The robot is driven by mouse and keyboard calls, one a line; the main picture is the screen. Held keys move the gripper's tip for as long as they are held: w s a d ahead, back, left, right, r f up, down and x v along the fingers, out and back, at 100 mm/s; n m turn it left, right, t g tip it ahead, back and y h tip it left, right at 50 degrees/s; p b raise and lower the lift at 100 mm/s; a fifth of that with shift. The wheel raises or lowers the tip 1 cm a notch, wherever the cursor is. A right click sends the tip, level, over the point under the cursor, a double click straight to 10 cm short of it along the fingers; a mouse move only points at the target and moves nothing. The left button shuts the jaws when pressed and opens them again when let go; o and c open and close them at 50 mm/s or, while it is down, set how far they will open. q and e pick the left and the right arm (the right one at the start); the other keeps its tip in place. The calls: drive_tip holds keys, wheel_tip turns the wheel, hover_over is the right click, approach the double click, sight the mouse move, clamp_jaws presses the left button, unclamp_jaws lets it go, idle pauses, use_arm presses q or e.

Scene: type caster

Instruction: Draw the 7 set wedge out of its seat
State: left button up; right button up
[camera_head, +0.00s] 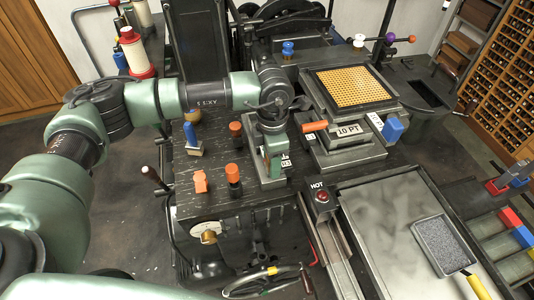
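My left arm reaches in from the left, and its wrist bends down over the black bench. My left gripper (272,150) points down at a grey metal block (268,175) on the bench. Its fingers are small and partly hidden, so I cannot tell whether they are open or hold anything. A small white label (287,162) with dark marks shows on the block, but I cannot read it. I cannot make out the 7 set wedge with certainty; it may be hidden under the gripper. My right gripper is not in view.
A machine with a yellow grid (352,86) and a "10 PT" plate (348,130) stands right of the gripper, with an orange handle (315,126) and blue knob (392,129). Orange-topped pieces (233,173) stand left. A "HOT" box (320,198) is in front.

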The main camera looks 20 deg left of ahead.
use_arm(q)
clamp_jaws()
drive_tip(key=shift+d, duration=0.1)
drive_tip(key=shift+s+d, duration=0.6)
drive_tip(key=shift+s, duration=0.35)
drive_tip(key=shift+s+d, duration=0.55)
drive_tip(key=shift+s, duration=0.35)
drive_tip(key=shift+o, duration=1.2)
unclamp_jaws()
drive_tip(key=shift+b, duration=0.3)
